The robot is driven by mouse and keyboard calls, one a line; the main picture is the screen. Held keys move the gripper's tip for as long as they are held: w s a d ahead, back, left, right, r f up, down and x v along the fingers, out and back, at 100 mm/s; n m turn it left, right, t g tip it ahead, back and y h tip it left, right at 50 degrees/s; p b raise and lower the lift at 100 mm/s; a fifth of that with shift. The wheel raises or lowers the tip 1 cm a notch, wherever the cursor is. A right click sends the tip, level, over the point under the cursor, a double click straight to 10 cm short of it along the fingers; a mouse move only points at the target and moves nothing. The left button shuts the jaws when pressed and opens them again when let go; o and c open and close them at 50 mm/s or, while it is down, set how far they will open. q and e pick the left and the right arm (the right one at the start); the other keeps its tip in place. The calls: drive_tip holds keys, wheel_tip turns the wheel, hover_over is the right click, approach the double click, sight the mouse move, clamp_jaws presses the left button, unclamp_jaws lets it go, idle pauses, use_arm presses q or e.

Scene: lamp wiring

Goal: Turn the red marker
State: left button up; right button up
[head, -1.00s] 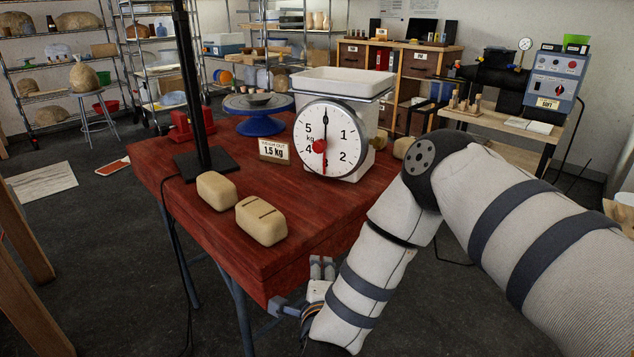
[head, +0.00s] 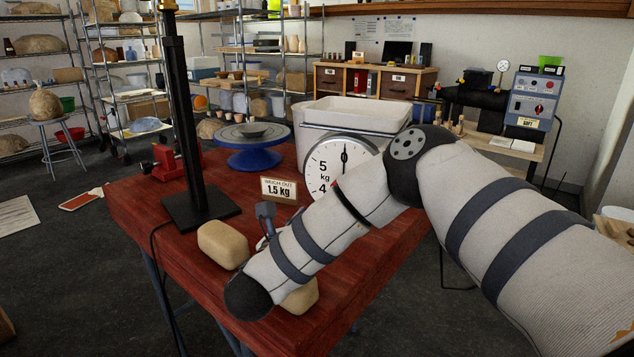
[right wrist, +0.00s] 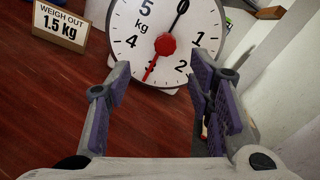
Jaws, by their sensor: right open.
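The red marker (right wrist: 165,44) is a round red knob with a thin red pointer at the centre of the scale's white dial. In the right wrist view its pointer aims at the 3, and the black needle aims away from it, up to the right. The scale (head: 327,167) stands on the red table; in the head view my right arm hides the marker and much of the dial. My right gripper (right wrist: 160,65) is open and empty, facing the dial, with the knob beyond and between its fingertips. My left gripper is not in view.
A sign reading 1.5 kg (head: 279,189) stands left of the dial. Two tan blocks, one (head: 223,244) left of my forearm and one (head: 301,297) partly under it, lie near the front. A black post (head: 181,120) and a blue turntable (head: 253,155) stand further left.

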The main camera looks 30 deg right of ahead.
drive_tip(key=x, duration=1.1)
drive_tip(key=shift+s+d+b, duration=0.25)
drive_tip(key=shift+d+b, duration=0.1)
drive_tip(key=shift+b, duration=0.05)
drive_tip(key=shift+w+d, duration=0.25)
drive_tip(key=shift+d, duration=0.05)
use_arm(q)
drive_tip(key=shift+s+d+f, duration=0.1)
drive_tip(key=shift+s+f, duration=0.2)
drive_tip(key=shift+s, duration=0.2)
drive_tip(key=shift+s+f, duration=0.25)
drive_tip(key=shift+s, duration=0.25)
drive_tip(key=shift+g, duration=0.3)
use_arm(e)
clamp_jaws()
